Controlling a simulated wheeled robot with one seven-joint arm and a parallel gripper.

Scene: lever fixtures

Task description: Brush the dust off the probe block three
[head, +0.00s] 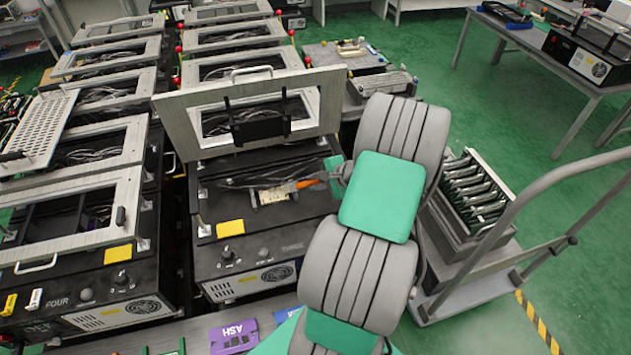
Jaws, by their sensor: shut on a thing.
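The fixture (205,262) marked THREE stands in the middle of the head view, with its framed lid (325,95) raised. The probe block (268,195), a small pale piece, sits in its black top surface. My gripper (338,178) is at the right side of this fixture, partly hidden by my grey and green arm. It is shut on a brush (308,183) with an orange handle. The brush points left, its tip at the right end of the probe block. I cannot tell whether the tip touches the block.
The fixture marked FOUR (85,285) stands close on the left, with more fixtures in rows behind. A trolley (470,285) with a metal rack (475,195) stands to the right. A purple ASH card (233,338) lies in front.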

